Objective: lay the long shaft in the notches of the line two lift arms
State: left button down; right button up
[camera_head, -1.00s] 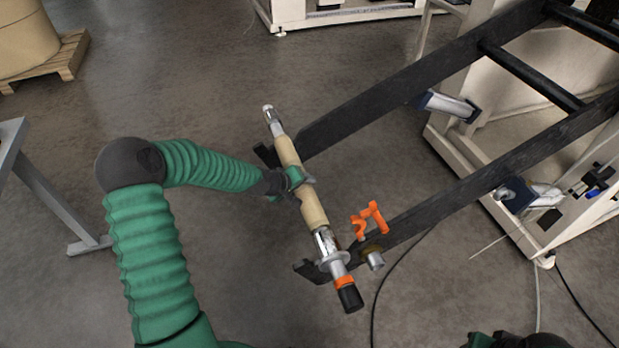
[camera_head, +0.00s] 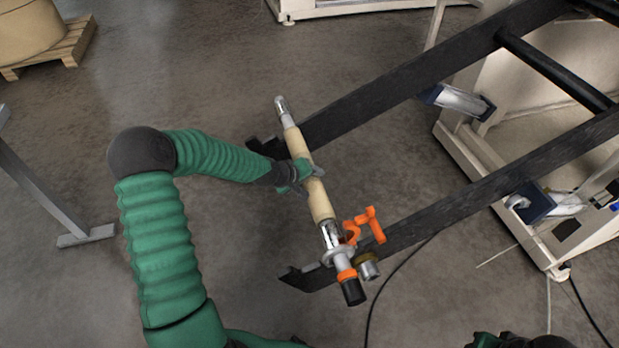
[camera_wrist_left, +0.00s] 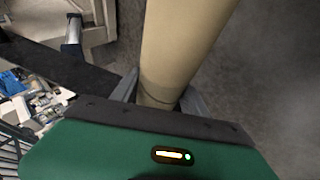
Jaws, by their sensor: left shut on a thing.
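The long shaft (camera_head: 319,199) has a tan middle, silver ends, an orange ring and a black tip. My left gripper (camera_head: 308,180) is shut on its tan middle. In the left wrist view the tan shaft (camera_wrist_left: 183,45) runs between the fingers (camera_wrist_left: 160,95). The shaft spans the ends of two dark lift arms, the far one (camera_head: 390,90) and the near one (camera_head: 450,210). I cannot tell whether it rests in the notches, as the gripper and shaft cover parts of them. A dark green piece of my right arm shows at the bottom edge; its gripper is not seen.
An orange clamp-like part (camera_head: 372,224) stands on the near lift arm beside the shaft. A white machine frame (camera_head: 500,190) with cylinders is at right. A grey stand leg (camera_head: 45,185) is at left and a pallet (camera_head: 62,55) at upper left. A black cable lies on the floor.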

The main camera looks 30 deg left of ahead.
pick_arm(q)
notch_tip(320, 180, down, 10)
jog(key=b, duration=0.7)
